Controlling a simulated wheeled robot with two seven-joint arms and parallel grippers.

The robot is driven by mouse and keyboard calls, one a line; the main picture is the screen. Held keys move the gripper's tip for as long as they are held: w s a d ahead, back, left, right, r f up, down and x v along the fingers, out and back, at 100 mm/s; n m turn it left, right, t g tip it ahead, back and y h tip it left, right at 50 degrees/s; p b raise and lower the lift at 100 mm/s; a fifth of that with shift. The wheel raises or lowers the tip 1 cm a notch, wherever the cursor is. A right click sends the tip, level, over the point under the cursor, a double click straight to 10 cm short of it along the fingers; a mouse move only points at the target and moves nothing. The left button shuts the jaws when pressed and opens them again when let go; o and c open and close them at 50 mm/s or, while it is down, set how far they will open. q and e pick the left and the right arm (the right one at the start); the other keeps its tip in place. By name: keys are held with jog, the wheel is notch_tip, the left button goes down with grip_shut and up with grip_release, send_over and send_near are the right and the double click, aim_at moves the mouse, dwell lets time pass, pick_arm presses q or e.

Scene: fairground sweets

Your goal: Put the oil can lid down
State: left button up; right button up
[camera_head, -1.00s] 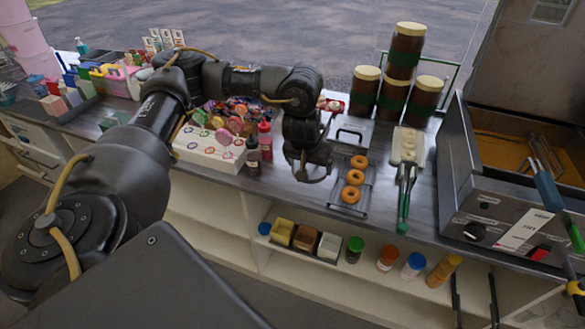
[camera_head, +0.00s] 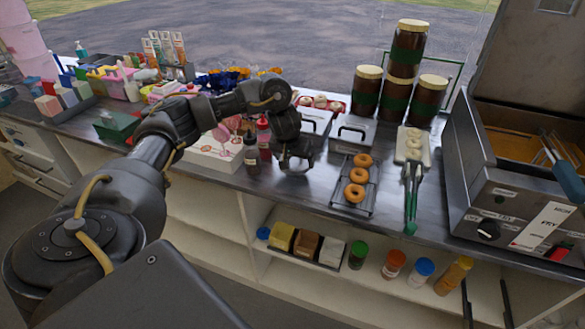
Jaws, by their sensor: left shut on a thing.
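My left gripper (camera_head: 293,160) points down just above the counter, left of the doughnut rack. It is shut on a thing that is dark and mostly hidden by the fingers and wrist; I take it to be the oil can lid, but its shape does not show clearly. I cannot tell whether it touches the counter. My right gripper is not in view.
A rack of doughnuts (camera_head: 357,176) and green-tipped tongs (camera_head: 411,200) lie to the right. Sauce bottles (camera_head: 252,155) stand close on the left. Metal boxes with handles (camera_head: 353,133) stand behind. The fryer (camera_head: 500,200) is far right. Bare counter (camera_head: 290,190) lies in front.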

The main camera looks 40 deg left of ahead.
aim_at(293, 163)
pick_arm(q)
notch_tip(293, 163, down, 3)
jog(key=shift+a+r+b, duration=0.1)
jog(key=shift+b, duration=0.35)
jog(key=shift+w+f, duration=0.1)
jog(key=shift+f, duration=0.3)
jog(key=o, duration=0.6)
jog(key=p+v, duration=0.5)
jog(key=v, duration=0.5)
jog(key=shift+r, duration=0.4)
jog(key=shift+s+r+p, duration=0.4)
jog(key=shift+r+p, duration=0.15)
jog(key=shift+r, duration=0.1)
